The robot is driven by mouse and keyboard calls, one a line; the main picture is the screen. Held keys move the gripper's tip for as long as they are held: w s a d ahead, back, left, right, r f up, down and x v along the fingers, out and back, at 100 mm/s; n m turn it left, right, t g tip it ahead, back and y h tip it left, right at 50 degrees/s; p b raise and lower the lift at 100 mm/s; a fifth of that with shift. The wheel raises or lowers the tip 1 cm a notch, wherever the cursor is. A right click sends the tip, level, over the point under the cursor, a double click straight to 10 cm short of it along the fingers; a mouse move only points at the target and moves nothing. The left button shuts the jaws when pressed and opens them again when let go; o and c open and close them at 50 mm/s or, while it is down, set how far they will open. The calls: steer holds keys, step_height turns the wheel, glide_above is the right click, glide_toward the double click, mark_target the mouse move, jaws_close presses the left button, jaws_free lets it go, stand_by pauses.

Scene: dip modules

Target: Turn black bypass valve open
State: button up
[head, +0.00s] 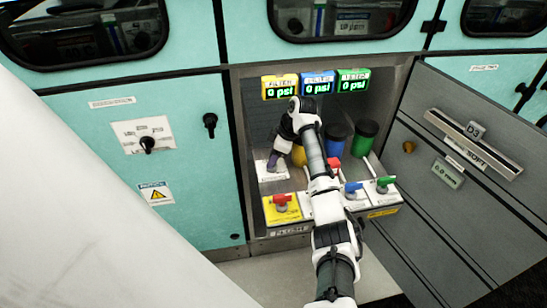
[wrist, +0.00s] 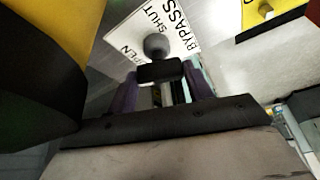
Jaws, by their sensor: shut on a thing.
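The black bypass valve (wrist: 157,70) shows in the wrist view as a dark round knob with a blocky black handle. It stands on a white plate (wrist: 192,38) lettered BYPASS, SHUT and partly hidden OPEN. My gripper (wrist: 162,86) has its two purple fingers on either side of the handle and is shut on it. In the head view my gripper (head: 273,161) reaches down to the white bypass plate (head: 268,176) at the left of the bay. There the gripper hides the valve, and I cannot tell its exact angle.
Yellow (head: 298,155), blue (head: 336,138) and green (head: 364,138) canisters stand close right of my gripper. Red (head: 282,201), blue (head: 352,188) and green (head: 385,182) valves line the front. Displays (head: 318,84) read 0 psi. An open drawer front (head: 465,155) is at right.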

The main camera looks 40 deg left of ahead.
steer(key=shift+w+a+n+g+h+b, duration=0.1)
steer(key=shift+n+g+h+b, duration=0.45)
steer(key=shift+n+b, duration=1)
steer(key=shift+n+p, duration=0.45)
steer(key=shift+n, duration=0.2)
steer(key=o, duration=1)
steer(key=shift+m, duration=0.3)
